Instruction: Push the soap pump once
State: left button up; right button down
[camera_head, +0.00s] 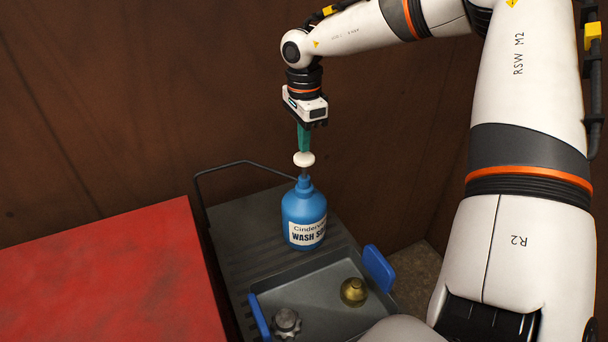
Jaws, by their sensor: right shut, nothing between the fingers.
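The soap pump bottle (304,207) is blue with a white label and stands upright on a dark grey ribbed cart top. Its white pump head (304,159) sits on a thin stem above the bottle's neck. My right gripper (303,149) points straight down with its green fingers shut and empty. The fingertips are directly above the pump head and appear to touch it; a small gap cannot be ruled out. My left gripper is not in view.
A grey tray (335,264) with blue handles (378,268) is in front of the bottle. It holds a brass knob-like part (354,291) and a grey knobbed part (286,323). A red surface (110,280) lies left. A brown wall (130,100) stands behind.

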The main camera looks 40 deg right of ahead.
aim_at(304, 156)
jog(key=shift+f+b, duration=2.35)
jog(key=shift+f, duration=0.2)
jog(key=shift+r, duration=0.1)
jog(key=shift+r+p, duration=1.45)
jog(key=shift+r, duration=1.1)
notch_tip(304, 156, up, 6)
jog(key=p, duration=0.3)
jog(key=shift+f, duration=0.1)
